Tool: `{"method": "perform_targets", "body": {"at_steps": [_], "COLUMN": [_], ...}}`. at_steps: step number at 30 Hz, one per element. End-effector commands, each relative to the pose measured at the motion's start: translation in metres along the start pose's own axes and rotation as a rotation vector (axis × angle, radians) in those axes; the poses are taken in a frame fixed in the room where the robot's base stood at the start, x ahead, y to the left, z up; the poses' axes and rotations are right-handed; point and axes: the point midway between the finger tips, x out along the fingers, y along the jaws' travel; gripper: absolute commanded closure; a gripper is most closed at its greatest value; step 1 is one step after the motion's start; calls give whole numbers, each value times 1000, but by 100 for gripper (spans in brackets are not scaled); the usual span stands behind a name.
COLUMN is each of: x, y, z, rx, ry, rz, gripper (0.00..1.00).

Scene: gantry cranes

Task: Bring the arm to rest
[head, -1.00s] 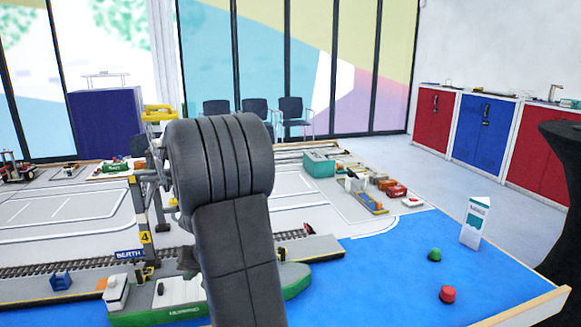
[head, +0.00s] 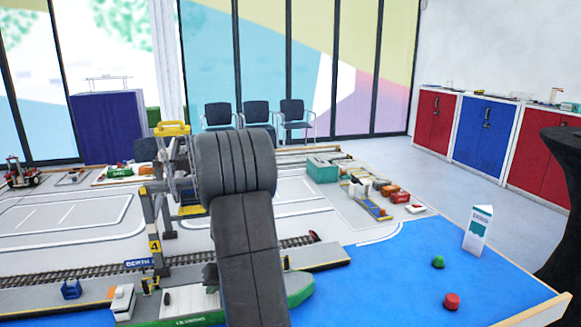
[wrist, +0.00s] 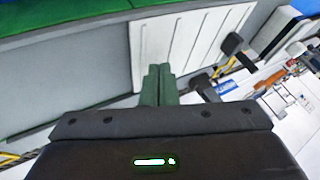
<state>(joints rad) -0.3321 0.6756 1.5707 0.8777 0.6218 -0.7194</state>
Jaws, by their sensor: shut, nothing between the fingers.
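My arm rises in the middle of the head view, over the green and white ship and the quay of the model port. It hides part of the crane and the ship. My gripper is hidden behind the arm in the head view. In the wrist view my gripper (wrist: 158,85) shows with its two dark green fingers pressed together and nothing between them. A white ribbed panel and a green surface lie beyond the fingertips in that view; I cannot tell how far away they are.
The yellow-topped crane (head: 172,130) stands just left of my arm. The ship (head: 298,288) lies along the quay (head: 325,257). A green buoy (head: 438,262), a red buoy (head: 451,301) and a white sign (head: 477,230) stand on the blue water at right, which is otherwise mostly clear.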

Motion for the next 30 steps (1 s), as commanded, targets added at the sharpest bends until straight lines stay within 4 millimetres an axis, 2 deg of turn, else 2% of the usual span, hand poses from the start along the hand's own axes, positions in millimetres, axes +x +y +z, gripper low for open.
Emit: {"method": "perform_targets", "body": {"at_steps": [1, 15, 24, 30], "x": [-7, -46, -102, -129], "y": [8, 87, 88, 88], "z": [-2, 0, -1, 0], "rx": [5, 1, -1, 0], "ry": [0, 4, 4, 2], "rz": [2, 1, 1, 0], "gripper": [100, 100, 100, 100]}}
